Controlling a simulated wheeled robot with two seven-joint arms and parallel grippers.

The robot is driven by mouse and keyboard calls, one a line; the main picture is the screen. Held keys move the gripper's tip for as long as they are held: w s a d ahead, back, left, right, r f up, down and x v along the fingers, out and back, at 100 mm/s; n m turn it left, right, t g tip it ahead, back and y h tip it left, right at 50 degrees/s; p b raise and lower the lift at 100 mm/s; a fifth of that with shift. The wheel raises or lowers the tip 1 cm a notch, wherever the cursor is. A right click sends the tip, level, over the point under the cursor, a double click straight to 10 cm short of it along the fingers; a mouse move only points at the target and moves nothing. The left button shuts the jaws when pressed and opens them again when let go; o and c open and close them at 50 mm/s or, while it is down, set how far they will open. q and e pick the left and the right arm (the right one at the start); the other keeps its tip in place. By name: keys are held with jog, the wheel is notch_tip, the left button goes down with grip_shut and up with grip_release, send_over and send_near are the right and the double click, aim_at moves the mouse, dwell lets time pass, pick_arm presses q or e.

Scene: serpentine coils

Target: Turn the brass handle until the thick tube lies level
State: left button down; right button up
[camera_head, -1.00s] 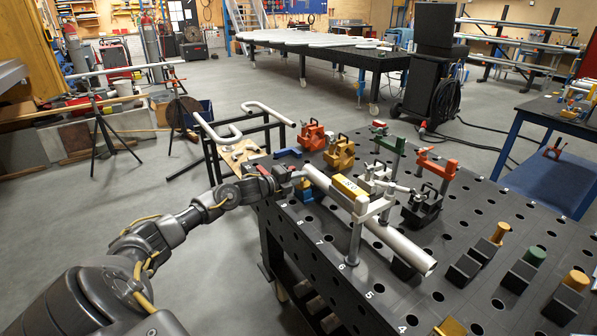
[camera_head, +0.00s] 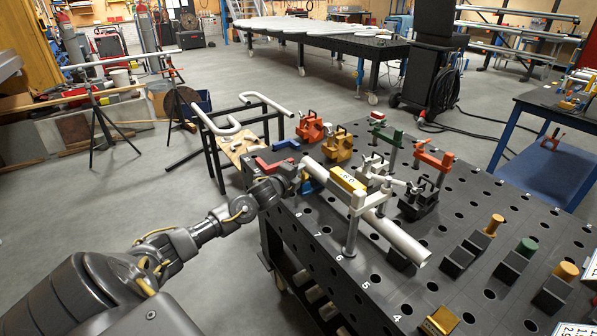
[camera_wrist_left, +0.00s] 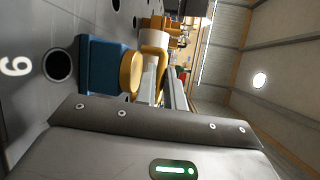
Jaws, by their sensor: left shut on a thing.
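The thick silver tube (camera_head: 402,242) lies across the dark perforated table, passing through an upright grey clamp stand (camera_head: 352,235). A yellow block (camera_head: 347,179) sits on top of it. The tube's tilt is hard to judge from this angle. My left gripper (camera_head: 297,176) is at the tube's far end, shut on the brass handle beside a blue block (camera_head: 313,186). In the left wrist view, the brass handle (camera_wrist_left: 152,42) shows at the fingers, with the blue block (camera_wrist_left: 101,66) close on the left. The grip itself is partly hidden. My right gripper is out of view.
An orange clamp (camera_head: 310,127), a gold clamp (camera_head: 338,147) and a green clamp (camera_head: 391,143) stand behind the tube. A red clamp (camera_head: 272,165) lies close by my left gripper.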

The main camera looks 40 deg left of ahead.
pick_arm(q)
jog(key=c, duration=1.8)
grip_release()
jog(key=shift+o, duration=0.2)
jog(key=s+d+r+b, duration=0.1)
jog(key=s, duration=0.9)
jog(key=shift+s+d+r+b, duration=0.25)
jog(key=shift+r+b, duration=0.05)
jog(key=shift+b, duration=0.1)
